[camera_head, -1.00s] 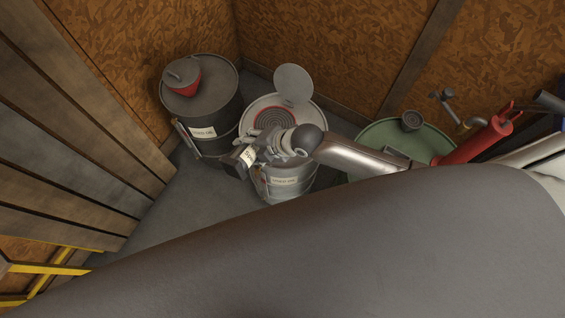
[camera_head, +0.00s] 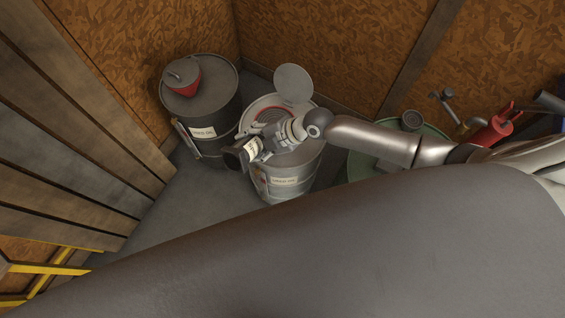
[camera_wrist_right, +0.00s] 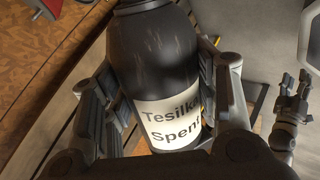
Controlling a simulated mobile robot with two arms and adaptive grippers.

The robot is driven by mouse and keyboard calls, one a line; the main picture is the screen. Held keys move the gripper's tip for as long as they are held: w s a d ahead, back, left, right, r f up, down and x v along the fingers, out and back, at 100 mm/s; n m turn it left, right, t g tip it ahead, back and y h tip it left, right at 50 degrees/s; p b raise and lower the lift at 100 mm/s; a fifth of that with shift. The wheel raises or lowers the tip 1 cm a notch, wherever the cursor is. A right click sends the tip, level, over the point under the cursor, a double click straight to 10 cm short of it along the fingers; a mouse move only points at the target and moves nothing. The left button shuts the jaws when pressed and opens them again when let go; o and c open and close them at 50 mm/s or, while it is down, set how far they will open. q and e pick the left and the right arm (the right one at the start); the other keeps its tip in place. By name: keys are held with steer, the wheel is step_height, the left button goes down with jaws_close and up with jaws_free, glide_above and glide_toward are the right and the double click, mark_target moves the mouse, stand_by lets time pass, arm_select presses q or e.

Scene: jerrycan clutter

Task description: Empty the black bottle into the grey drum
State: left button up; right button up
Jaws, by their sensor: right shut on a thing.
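The black bottle (camera_wrist_right: 160,62) has a white label reading "Tesilko Spent" and fills the middle of the right wrist view. My right gripper (camera_wrist_right: 165,100) is shut on it, one finger on each side. In the head view the bottle (camera_head: 234,158) sticks out left of my right gripper (camera_head: 262,146), at the front left side of the grey drum (camera_head: 291,182). The drum's round lid stands raised at the back, and a red ringed opening shows in its top, partly hidden by my gripper. The bottle's mouth is not clear. What seems to be my left gripper (camera_wrist_right: 290,105) shows in the wrist view.
A green drum (camera_head: 360,163) is behind my right arm. A red tool (camera_head: 494,131) lies at the right. Wooden walls close the corner; floor is clear at front left.

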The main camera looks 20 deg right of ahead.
steer(key=shift+w+d+r+y, duration=0.15)
steer(key=shift+w+r+y, duration=0.05)
steer(key=shift+y, duration=0.1)
steer(key=shift+s, duration=0.1)
stand_by(3.7)
steer(key=shift+s+a+f+n+t+h, duration=0.4)
steer(key=shift+a+f+h, duration=0.1)
steer(key=shift+h, duration=0.4)
steer(key=shift+a+f+n+t+h, duration=0.1)
steer(key=shift+f+n+t+h, duration=0.25)
steer(key=shift+n+t+h, duration=0.35)
steer(key=shift+w, duration=0.1)
